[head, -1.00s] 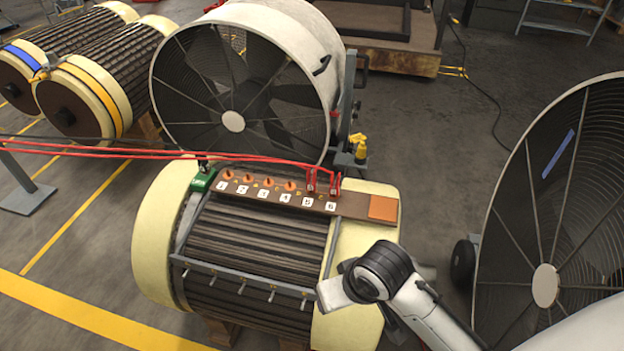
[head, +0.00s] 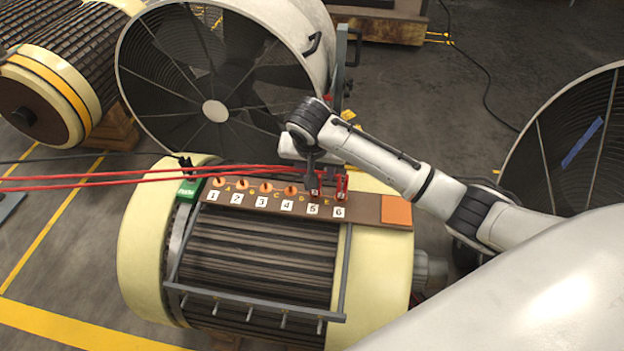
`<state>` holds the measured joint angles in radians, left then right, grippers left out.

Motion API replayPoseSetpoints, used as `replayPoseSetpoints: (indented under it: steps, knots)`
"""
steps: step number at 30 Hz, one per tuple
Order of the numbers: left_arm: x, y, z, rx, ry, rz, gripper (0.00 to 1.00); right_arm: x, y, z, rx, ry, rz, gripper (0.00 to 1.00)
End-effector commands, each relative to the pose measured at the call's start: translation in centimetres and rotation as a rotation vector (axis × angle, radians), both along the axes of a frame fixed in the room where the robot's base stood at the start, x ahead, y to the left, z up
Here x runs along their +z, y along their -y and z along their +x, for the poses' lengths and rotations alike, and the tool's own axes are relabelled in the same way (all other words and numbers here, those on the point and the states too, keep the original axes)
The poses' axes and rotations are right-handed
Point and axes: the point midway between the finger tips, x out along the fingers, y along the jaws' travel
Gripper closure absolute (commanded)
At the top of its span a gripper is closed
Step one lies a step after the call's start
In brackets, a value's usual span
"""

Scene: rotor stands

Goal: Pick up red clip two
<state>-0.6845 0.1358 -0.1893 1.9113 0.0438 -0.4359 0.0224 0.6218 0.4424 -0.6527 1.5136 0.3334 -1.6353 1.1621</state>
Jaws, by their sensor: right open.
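Two red clips with red cables stand at the right end of a brown numbered board (head: 362,208) on a cream-ended rotor. One red clip (head: 315,194) is at the number 5 label, the other red clip (head: 342,187) at the number 6 label. The small marks on the clips are too small to read, so I cannot tell which is clip two. My right gripper (head: 313,181) points down at the clip by number 5 and partly hides it. Its jaws are open; whether they touch the clip is unclear. My left gripper is out of view.
Orange knobs sit by labels 1 to 4, and a green block (head: 189,190) is at the board's left end. Red cables (head: 110,178) run off left. A large fan (head: 215,110) stands behind the rotor, another fan (head: 575,150) at right.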

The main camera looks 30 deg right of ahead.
Motion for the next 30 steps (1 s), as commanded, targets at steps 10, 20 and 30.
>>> replayPoseSetpoints:
  steps: [10,20,30]
  knots:
    - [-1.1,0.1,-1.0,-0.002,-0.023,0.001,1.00,-3.4,0.6,1.0,0.000,0.000,-0.001,0.57]
    - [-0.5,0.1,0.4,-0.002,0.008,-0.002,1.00,-6.3,1.1,1.8,0.003,0.002,0.001,0.57]
    - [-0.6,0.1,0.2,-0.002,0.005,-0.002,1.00,-6.3,1.0,1.8,0.003,0.002,0.001,0.86]
